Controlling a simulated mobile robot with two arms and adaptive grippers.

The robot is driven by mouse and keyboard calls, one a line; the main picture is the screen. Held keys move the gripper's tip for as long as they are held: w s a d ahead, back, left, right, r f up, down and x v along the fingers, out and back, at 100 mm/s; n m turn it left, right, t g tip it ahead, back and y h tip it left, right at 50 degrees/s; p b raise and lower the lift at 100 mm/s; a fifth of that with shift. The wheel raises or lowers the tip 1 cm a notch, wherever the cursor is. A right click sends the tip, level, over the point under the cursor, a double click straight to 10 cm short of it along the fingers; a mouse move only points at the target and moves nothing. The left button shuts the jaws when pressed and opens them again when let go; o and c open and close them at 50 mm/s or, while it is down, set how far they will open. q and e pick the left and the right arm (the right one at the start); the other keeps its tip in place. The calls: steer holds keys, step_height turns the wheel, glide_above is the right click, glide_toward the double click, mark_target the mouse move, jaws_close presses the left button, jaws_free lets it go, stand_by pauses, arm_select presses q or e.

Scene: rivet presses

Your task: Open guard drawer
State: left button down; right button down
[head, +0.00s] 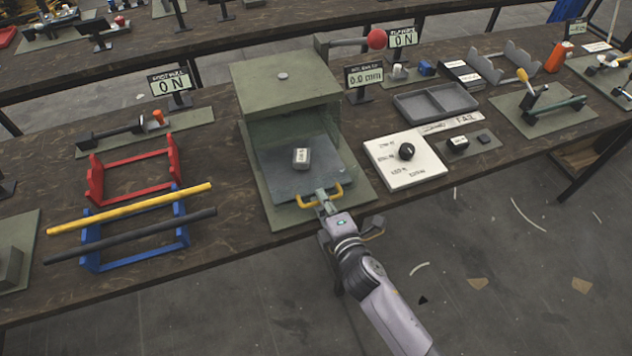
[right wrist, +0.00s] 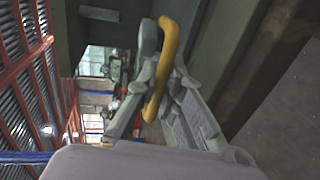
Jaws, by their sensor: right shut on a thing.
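The guard drawer (head: 290,176) is a dark grey tray at the front of a green press housing (head: 285,85). It extends out of the housing, with a small grey labelled block (head: 301,158) on it. The drawer's yellow handle (head: 306,203) is at its front edge and also shows in the right wrist view (right wrist: 168,50). My right gripper (head: 324,200) is shut on the handle, with its fingers around the yellow bar in the right wrist view (right wrist: 160,88). My left gripper is in neither view.
Left of the press stand a red rack (head: 130,172) and a blue rack (head: 140,245) holding a yellow bar and a black bar. On the right are a white dial panel (head: 405,158), a grey tray (head: 436,102) and a lever fixture (head: 540,100). Open floor lies in front of the bench.

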steer(key=shift+s+d, duration=0.2)
steer(key=shift+s, duration=0.25)
steer(key=c, duration=2)
jaws_free()
steer(key=shift+w, duration=0.1)
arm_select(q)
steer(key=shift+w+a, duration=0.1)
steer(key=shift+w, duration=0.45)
arm_select(e)
steer(key=shift+o, duration=0.2)
steer(key=v, duration=1.2)
steer(key=shift+f, duration=0.1)
